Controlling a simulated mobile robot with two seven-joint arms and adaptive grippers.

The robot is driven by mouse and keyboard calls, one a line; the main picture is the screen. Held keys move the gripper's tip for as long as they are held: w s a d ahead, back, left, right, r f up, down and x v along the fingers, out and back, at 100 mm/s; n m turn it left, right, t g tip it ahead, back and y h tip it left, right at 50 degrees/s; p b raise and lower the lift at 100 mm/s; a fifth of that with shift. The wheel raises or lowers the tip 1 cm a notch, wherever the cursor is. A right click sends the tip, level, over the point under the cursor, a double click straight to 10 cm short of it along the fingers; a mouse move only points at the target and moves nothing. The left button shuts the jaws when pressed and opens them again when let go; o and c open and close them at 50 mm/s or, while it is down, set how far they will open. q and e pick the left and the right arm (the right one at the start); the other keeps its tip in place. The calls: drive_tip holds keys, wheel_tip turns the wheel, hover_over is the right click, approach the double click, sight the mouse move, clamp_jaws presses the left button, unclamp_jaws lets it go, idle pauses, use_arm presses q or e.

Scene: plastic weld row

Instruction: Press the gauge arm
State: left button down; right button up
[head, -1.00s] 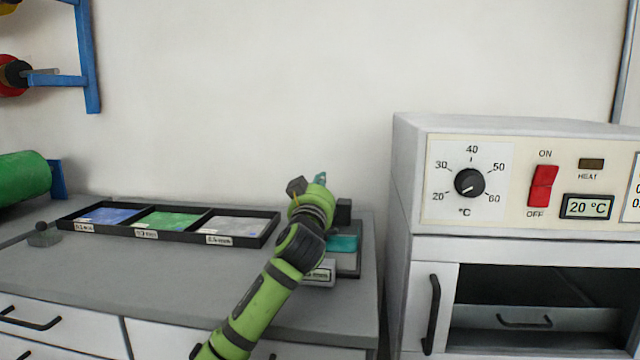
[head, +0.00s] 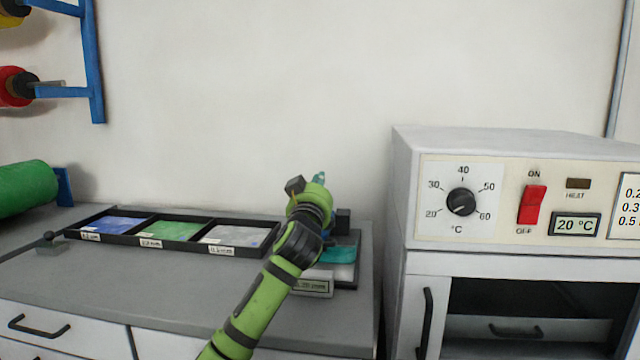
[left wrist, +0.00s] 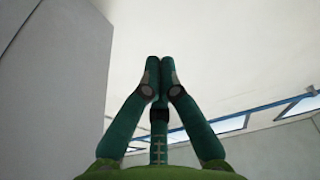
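My left gripper (head: 319,178) points up and away, above a small bench device (head: 345,272). The left wrist view shows its two green fingers (left wrist: 158,66) with tips together and nothing visible between them. The device has a grey base, a teal top part (head: 340,250), a dark block (head: 343,219) at the back and a label (head: 313,286) too small to read surely. My left arm covers much of its left side. I cannot make out a separate gauge arm on it. My right gripper is not in view.
A black three-part tray (head: 183,246) with blue, green and grey sheets lies on the grey bench left of my arm. A heater cabinet (head: 500,200) with dial, red switch and 20 °C display stands at the right. Blue racks with rolls are at far left.

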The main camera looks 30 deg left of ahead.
use_arm(q)
drive_tip(key=s+d+f+b, duration=0.1)
drive_tip(key=s+d+f, duration=0.2)
drive_tip(key=s+f, duration=0.3)
drive_tip(key=shift+f+b, duration=0.3)
drive_tip(key=shift+f, duration=0.2)
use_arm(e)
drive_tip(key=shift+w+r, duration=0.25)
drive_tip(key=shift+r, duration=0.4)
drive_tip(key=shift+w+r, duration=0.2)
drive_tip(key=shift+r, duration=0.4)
use_arm(q)
drive_tip(key=shift+r, duration=0.1)
